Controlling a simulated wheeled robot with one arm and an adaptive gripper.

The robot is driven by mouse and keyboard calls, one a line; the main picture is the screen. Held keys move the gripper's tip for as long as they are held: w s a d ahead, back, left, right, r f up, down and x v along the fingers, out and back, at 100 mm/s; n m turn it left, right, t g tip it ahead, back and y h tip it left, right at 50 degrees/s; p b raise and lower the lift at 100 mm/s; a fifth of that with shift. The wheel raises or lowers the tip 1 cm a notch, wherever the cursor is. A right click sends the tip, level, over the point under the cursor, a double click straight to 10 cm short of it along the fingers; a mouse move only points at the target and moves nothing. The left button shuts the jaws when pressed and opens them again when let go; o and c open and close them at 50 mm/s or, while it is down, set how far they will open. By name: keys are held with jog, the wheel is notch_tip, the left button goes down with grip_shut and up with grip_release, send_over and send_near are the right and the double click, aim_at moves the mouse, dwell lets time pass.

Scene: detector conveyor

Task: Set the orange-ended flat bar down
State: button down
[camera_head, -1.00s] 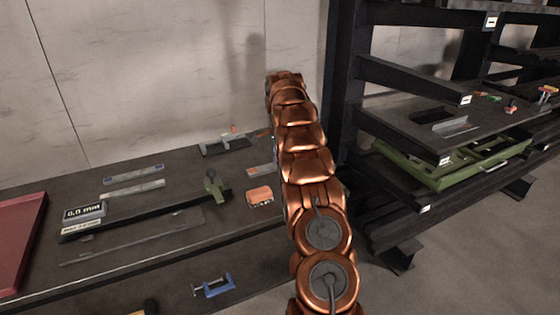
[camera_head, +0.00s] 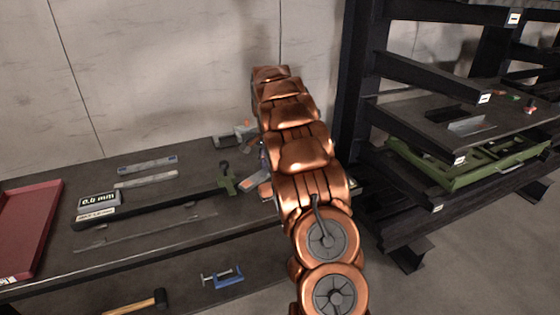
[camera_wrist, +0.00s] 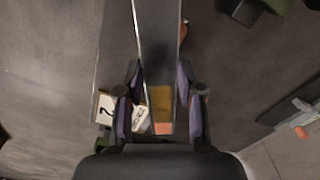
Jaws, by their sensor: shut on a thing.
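In the wrist view, my gripper (camera_wrist: 158,108) has its two dark, purple-sided fingers on either side of a grey flat bar (camera_wrist: 157,50). It is shut on this bar. The bar runs up and out of the top of the picture. Its near end, between the fingers, has a yellowish-brown patch and an orange tip (camera_wrist: 162,128). In the head view my arm hides most of the gripper, which is over the right end of the dark workbench (camera_head: 170,240). I cannot tell whether the bar touches a surface.
A white block marked 2 (camera_wrist: 106,108) lies beside the left finger. A long black beam (camera_head: 150,204) with a green piece (camera_head: 227,182), a digital readout (camera_head: 99,201), and a red tray (camera_head: 28,225) are on the bench. A dark rack (camera_head: 362,90) stands at right.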

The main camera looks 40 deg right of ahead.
jog(key=a+n, duration=1.6)
jog(key=a, duration=1.8)
jog(key=shift+r+n, duration=0.4)
jog(key=shift+r, duration=0.05)
jog(key=shift+d, duration=0.1)
